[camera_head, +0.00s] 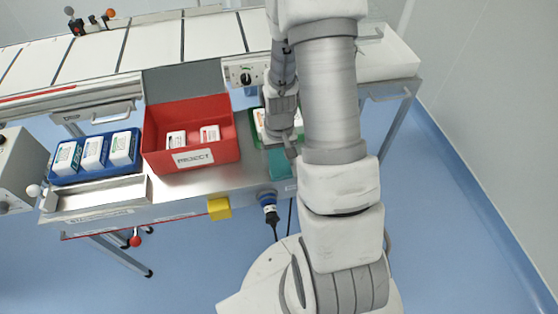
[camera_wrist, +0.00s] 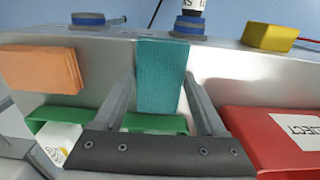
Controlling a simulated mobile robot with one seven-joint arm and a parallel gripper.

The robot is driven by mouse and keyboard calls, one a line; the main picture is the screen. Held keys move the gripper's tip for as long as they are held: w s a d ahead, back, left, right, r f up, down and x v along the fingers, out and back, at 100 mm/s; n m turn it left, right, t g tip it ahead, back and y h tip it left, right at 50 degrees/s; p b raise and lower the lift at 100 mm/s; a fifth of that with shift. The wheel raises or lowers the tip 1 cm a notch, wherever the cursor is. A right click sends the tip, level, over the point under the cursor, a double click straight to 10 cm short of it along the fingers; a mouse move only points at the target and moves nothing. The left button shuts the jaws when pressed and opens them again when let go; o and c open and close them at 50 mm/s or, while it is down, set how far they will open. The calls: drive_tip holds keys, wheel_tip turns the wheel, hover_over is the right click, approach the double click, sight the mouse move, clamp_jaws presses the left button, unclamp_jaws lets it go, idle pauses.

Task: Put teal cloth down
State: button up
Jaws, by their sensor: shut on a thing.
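The teal cloth (camera_wrist: 161,78) is a folded rectangular block in the middle of the wrist view, between the two fingers of my gripper (camera_wrist: 160,95). My gripper is shut on it. In the head view the teal cloth (camera_head: 279,163) shows at the right part of the metal table, partly behind my arm, by the front edge. I cannot tell whether its underside touches the metal surface. My gripper (camera_head: 288,148) points down there, with its fingertips mostly hidden.
A green tray (camera_wrist: 150,122) with white packs lies beneath my gripper's palm. A red bin (camera_head: 218,148) marked REJECT and a blue tray (camera_head: 82,176) stand left. An orange block (camera_wrist: 42,68) and a yellow block (camera_wrist: 268,37) lie near the cloth. Bare metal shows between them.

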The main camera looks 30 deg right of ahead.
drive_tip(key=o, duration=1.1)
drive_tip(key=shift+f, duration=0.1)
drive_tip(key=shift+o, duration=0.2)
